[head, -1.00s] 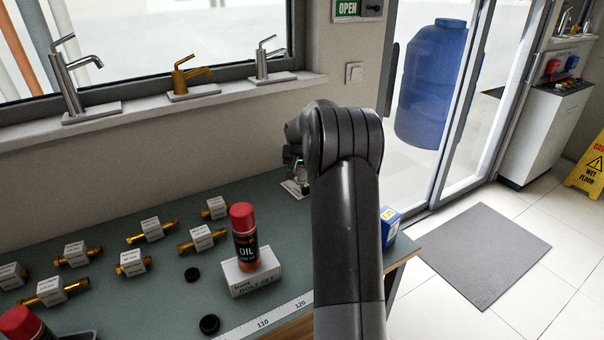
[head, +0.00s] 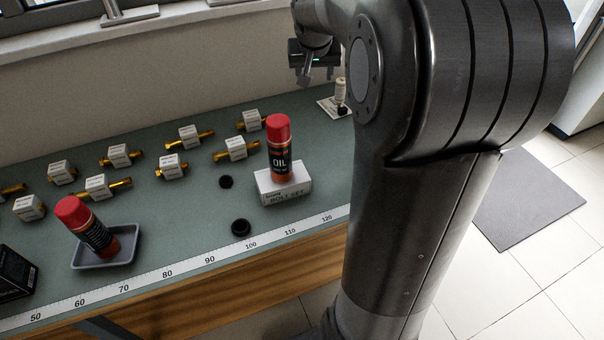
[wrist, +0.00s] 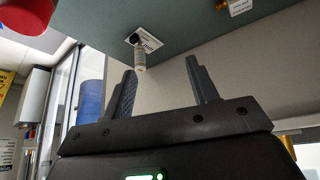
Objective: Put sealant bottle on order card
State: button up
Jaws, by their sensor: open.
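The sealant bottle (head: 341,90), small and pale with a dark lower end, stands on a white card (head: 326,103) at the bench's far right, beside my arm. I take this card for the order card. In the wrist view the bottle (wrist: 140,60) stands on the printed card (wrist: 153,42), its dark end toward the card. My gripper (head: 304,82) is in the air to the left of the bottle and apart from it. In the wrist view its two fingers (wrist: 160,72) are spread with nothing between them.
An oil can (head: 278,150) stands on a white bolt-set box (head: 284,187). Another red-capped can (head: 85,222) leans in a grey tray (head: 120,257). Several labelled brass fittings (head: 120,156) and two black caps (head: 240,227) lie on the bench. A wall runs behind.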

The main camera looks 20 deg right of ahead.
jog(key=s+a+n+y, duration=0.1)
jog(key=s+a, duration=0.4)
jog(key=s, duration=0.4)
jog(key=s+a+f+n, duration=0.1)
jog(key=s+a, duration=0.4)
jog(key=s, duration=0.5)
jog(key=s+a+f+n+y, duration=0.1)
jog(key=s+a+n, duration=0.1)
jog(key=s+a, duration=0.3)
jog(key=s, duration=0.4)
jog(key=shift+s+a+y, duration=0.25)
jog(key=shift+s+y, duration=0.05)
jog(key=shift+s, duration=0.05)
